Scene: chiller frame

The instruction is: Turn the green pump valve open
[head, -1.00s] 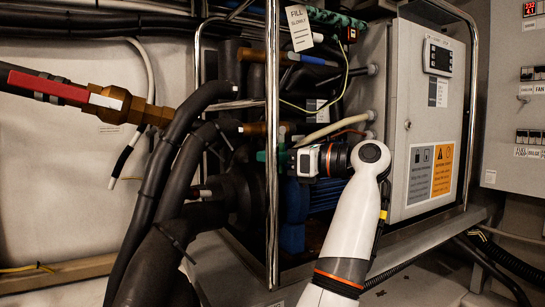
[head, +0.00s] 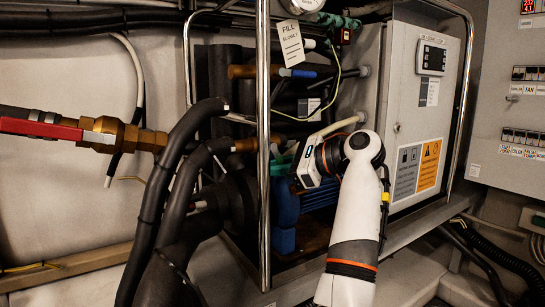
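A small green part (head: 281,161), which looks like the green pump valve handle, shows inside the chiller frame, just behind the chrome upright. My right gripper (head: 291,169) comes in from the lower right, with its white and black body tilted and its finger end at the green part. The fingers are small, dark and partly hidden, so I cannot tell whether they are shut on it. A blue pump body (head: 285,215) sits below the green part. My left gripper is not in view.
The chrome frame upright (head: 263,130) stands just left of my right gripper. A grey control box (head: 410,120) is close on the right. Thick black hoses (head: 165,185) and a red-handled brass valve (head: 112,133) are at the left. A white tag (head: 290,42) hangs above.

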